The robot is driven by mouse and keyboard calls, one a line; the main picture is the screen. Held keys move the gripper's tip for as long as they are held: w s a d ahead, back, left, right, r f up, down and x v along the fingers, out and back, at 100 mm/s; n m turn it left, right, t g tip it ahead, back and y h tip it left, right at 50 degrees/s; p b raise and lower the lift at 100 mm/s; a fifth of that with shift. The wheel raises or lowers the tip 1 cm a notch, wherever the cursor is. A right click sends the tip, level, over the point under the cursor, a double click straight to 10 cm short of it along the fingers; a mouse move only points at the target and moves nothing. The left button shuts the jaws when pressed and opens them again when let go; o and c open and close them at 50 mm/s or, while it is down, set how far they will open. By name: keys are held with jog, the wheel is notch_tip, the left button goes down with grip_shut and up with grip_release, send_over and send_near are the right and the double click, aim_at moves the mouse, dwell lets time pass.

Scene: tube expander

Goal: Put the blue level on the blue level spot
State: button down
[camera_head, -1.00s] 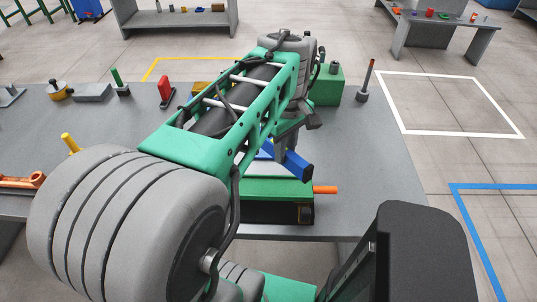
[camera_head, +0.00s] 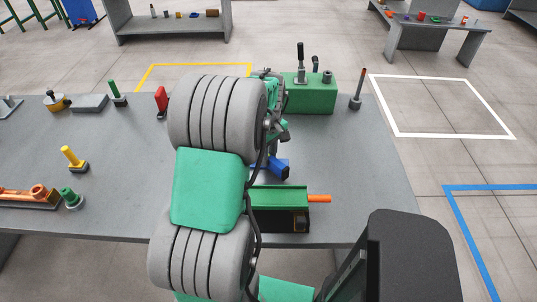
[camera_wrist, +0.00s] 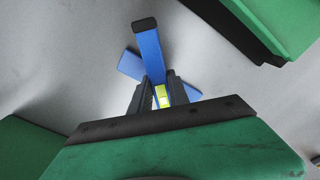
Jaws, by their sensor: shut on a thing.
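In the wrist view my gripper (camera_wrist: 161,98) is shut on the blue level (camera_wrist: 149,52), a blue bar with a black end cap and a yellow-green vial between the fingers. A flat blue strip (camera_wrist: 130,64), which looks like the blue level spot, shows on the grey surface below. The level crosses over it at an angle, so the two are not lined up. I cannot tell the gap between them. In the head view one end of the level (camera_head: 279,169) shows beside my arm, which hides the rest and most of the gripper.
A green-and-black box (camera_head: 279,208) with an orange rod stands near the table's front edge, close to the level. A green block (camera_head: 312,97) with upright parts stands behind. Yellow, red and green tools stand on the left of the grey table (camera_head: 370,190).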

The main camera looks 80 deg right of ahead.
jog(key=shift+f, duration=0.1)
jog(key=c, duration=1.3)
grip_release()
jog(key=shift+o, duration=0.2)
notch_tip(320, 180, up, 12)
jog(key=b, duration=0.1)
jog(key=w+a+r+n+h, duration=0.1)
jog(key=w+a+n, duration=0.1)
jog(key=w+a, duration=0.8)
jog(key=w+a+r+n, duration=0.1)
jog(key=w+a, duration=0.6)
jog(key=w, duration=0.6)
jog(key=w+a+f+n+t, duration=0.1)
jog(key=a, duration=1.4)
jog(key=w+a+f+n+t+y, duration=0.1)
jog(key=a+f+n+t, duration=0.1)
jog(key=a, duration=1.2)
jog(key=shift+w+a+n, duration=0.3)
jog(key=shift+a, duration=0.05)
